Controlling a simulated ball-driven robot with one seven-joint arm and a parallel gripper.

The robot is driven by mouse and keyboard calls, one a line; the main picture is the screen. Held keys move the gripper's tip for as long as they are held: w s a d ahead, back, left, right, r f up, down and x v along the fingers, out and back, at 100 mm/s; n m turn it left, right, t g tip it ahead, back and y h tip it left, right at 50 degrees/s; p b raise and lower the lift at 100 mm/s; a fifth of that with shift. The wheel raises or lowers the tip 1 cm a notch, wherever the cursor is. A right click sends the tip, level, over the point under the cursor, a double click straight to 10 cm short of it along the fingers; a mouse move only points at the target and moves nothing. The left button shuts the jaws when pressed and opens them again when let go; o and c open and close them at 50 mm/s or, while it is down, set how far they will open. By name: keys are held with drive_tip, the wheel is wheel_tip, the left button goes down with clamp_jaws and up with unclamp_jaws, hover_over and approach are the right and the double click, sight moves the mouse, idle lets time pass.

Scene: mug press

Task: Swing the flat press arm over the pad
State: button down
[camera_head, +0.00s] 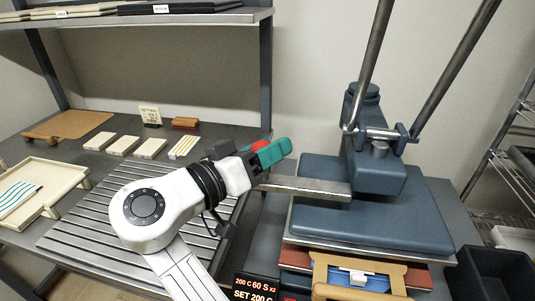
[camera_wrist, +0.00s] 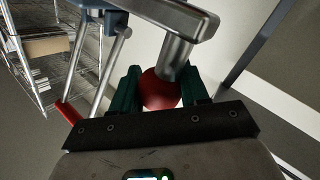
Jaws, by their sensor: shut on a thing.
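The flat press arm (camera_head: 415,225) is a blue-grey plate with a raised neck, at the right of the head view. It lies level above a reddish-brown pad (camera_head: 443,277), whose edge shows below its front; most of the pad is hidden, and I cannot tell whether they touch. A silver bar (camera_head: 310,187) sticks out left from the press arm. My gripper (camera_head: 268,153) is shut on a red ball knob (camera_wrist: 160,92) at the bar's end. In the wrist view the green fingers of my gripper (camera_wrist: 160,82) stand on both sides of the knob.
Two steel lever tubes (camera_head: 455,75) rise from the press. A tan frame with a white piece (camera_head: 357,277) sits in front below the plate. A slatted grey rack (camera_head: 90,225), a cream tray (camera_head: 40,180) and pale blocks (camera_head: 123,145) are left. A black bin (camera_head: 500,275) stands right.

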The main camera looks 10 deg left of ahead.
drive_tip(key=shift+w+d+r, duration=0.2)
drive_tip(key=c, duration=0.6)
unclamp_jaws()
drive_tip(key=shift+d+f, duration=0.1)
drive_tip(key=shift+d, duration=0.05)
drive_tip(key=shift+o, duration=0.2)
drive_tip(key=shift+s+a, duration=0.15)
drive_tip(key=shift+a, duration=0.05)
drive_tip(key=v, duration=1)
drive_tip(key=shift+s, duration=0.2)
drive_tip(key=shift+a, duration=0.15)
